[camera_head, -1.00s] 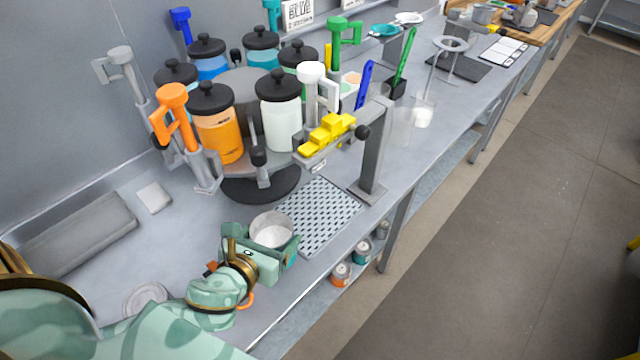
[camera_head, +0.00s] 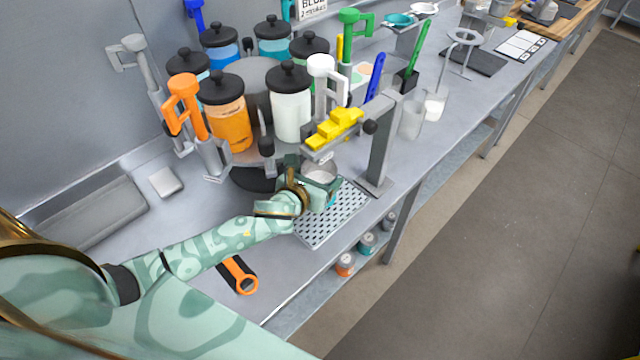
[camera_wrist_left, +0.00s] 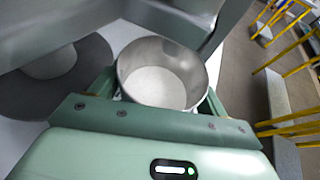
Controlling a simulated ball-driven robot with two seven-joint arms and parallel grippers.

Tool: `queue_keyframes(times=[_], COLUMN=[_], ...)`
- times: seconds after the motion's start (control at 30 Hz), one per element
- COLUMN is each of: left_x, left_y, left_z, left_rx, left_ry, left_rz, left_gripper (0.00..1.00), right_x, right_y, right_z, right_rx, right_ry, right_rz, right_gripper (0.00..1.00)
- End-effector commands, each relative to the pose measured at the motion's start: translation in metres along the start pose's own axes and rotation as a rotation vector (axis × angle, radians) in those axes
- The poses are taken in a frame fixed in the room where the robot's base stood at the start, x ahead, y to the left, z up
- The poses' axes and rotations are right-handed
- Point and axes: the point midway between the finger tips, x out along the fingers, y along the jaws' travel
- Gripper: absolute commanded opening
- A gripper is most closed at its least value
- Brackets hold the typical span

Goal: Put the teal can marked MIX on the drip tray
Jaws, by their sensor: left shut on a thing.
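The open metal can (camera_head: 319,173) is held in my left gripper (camera_head: 318,186), with pale content inside. The gripper hides most of its side, and I cannot read a MIX mark. The can also shows upright in the left wrist view (camera_wrist_left: 161,74), between the fingers of my left gripper (camera_wrist_left: 160,98). The drip tray (camera_head: 318,231) is a perforated grey plate at the bench's front edge. The can is over its far part; I cannot tell whether they touch. My right gripper is not in view.
A grey post (camera_head: 381,150) with a yellow stepped block (camera_head: 335,127) stands close behind the can. The carousel with an orange jar (camera_head: 226,118) and a white jar (camera_head: 290,108) is to the back left. An orange-and-black tool (camera_head: 238,275) lies in front on the bench.

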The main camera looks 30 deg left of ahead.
Motion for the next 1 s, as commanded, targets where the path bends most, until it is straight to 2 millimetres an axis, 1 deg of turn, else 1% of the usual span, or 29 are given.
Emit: queue_keyframes(times=[0.07, 0.17, 0.43, 0.63, 0.77, 0.8, 0.87, 1.0], left_x=[0.005, 0.008, 0.021, 0.02, 0.021, 0.021, 0.021, 0.021], left_y=[0.0, 0.0, -0.001, 0.0, 0.0, 0.0, 0.0, 0.0], left_z=[0.003, 0.003, -0.03, -0.029, -0.031, -0.032, -0.032, -0.032], left_rx=[0.001, 0.0, -0.002, 0.0, 0.001, 0.001, 0.001, 0.001], left_ry=[-0.003, -0.002, 0.001, -0.001, -0.001, 0.001, 0.001, 0.0], left_rz=[0.0, 0.0, -0.001, -0.001, -0.001, -0.001, -0.001, -0.001], left_gripper=[0.43, 0.43, 0.43, 0.43, 0.43, 0.81, 0.98, 0.98], right_x=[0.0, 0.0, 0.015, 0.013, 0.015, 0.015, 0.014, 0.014], right_y=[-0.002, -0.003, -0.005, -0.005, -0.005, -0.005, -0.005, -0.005], right_z=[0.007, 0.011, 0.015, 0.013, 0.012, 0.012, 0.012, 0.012], right_rx=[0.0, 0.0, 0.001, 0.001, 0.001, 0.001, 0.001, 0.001], right_ry=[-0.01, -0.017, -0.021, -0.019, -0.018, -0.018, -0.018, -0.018], right_rz=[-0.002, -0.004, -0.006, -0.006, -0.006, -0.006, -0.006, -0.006], right_gripper=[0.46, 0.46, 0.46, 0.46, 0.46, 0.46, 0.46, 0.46])
